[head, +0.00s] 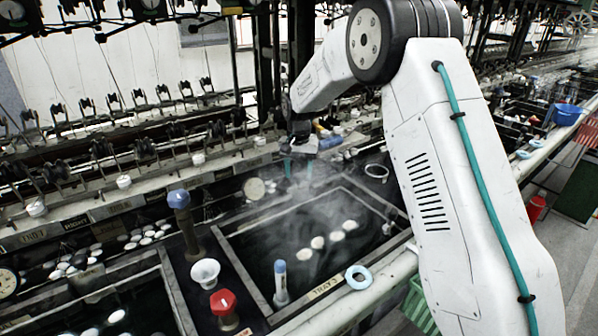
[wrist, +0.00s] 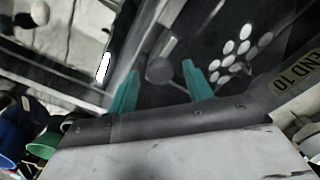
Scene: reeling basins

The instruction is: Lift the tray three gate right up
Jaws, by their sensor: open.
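Tray three (head: 325,288), marked "TRAY 3" on its front rim, is a dark steaming basin with several white cocoons in it. I cannot tell which part is its gate. A pale upright handle with a blue top (head: 280,283) stands at its front left corner. A taller dark post with a blue knob (head: 178,198) stands at its back left. My gripper (head: 300,165) is small and partly blurred beyond the tray's back edge. In the wrist view its teal fingers (wrist: 158,90) are apart, with a grey disc (wrist: 160,70) seen between them and nothing held.
A red knob (head: 223,302) and a white cup (head: 205,272) stand left of the tray. A blue ring (head: 358,277) lies on the front ledge. Reeling machinery lines the back. In the wrist view an "END 10" label (wrist: 297,70) is at right.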

